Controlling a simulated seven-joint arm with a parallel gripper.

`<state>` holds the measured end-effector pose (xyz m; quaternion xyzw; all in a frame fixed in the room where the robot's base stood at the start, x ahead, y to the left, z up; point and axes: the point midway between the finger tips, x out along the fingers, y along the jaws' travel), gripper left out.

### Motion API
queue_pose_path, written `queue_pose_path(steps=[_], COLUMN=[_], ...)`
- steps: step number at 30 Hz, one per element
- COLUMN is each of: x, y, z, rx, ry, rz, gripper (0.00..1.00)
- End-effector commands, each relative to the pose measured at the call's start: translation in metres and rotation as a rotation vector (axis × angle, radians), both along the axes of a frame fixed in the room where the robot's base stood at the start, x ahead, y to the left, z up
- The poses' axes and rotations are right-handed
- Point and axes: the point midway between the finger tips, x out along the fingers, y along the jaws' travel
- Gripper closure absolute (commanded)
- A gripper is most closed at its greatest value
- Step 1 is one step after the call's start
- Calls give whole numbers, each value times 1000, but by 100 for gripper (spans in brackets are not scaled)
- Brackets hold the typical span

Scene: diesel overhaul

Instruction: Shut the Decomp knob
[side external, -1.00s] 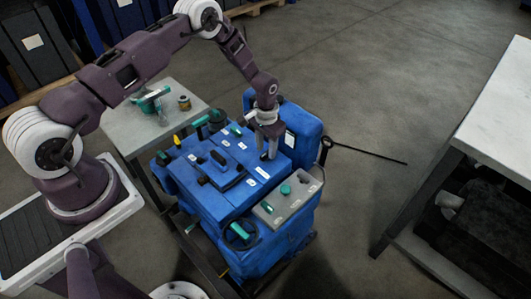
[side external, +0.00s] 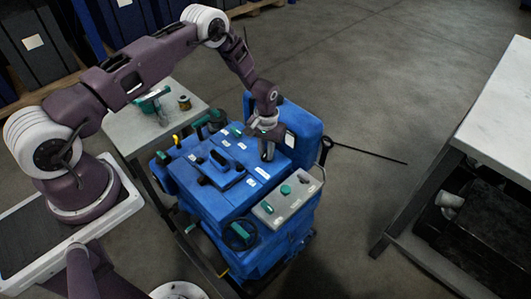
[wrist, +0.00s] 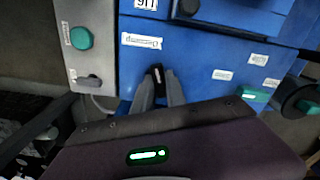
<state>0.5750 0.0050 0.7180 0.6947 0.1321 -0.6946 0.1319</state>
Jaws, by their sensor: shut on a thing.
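The blue engine (side external: 218,203) stands in the middle of the side external view. A small black knob (wrist: 157,71) rises from its blue top in the wrist view. A white label (wrist: 142,41) beside it, upside down here, appears to read Decompression. My gripper (wrist: 158,82) is shut on this knob, one finger on each side. In the side external view my gripper (side external: 267,155) points down at the engine top near its back right edge. The fingers hide the knob there, and its exact setting cannot be told.
A grey panel (side external: 287,204) with a green button (wrist: 81,38) and a small grey switch lies beside the blue top. A green-handled part (wrist: 251,95) is to the right in the wrist view.

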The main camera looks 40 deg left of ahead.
Motion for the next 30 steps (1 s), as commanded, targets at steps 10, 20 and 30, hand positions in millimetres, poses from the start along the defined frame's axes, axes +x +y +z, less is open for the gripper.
queue_pose_path(steps=[10,20,30], x=[0,0,0], y=[-1,-1,0], z=[0,0,0], rx=[0,-1,-1], ry=[0,0,0], rz=[185,503,915], gripper=[100,100,100])
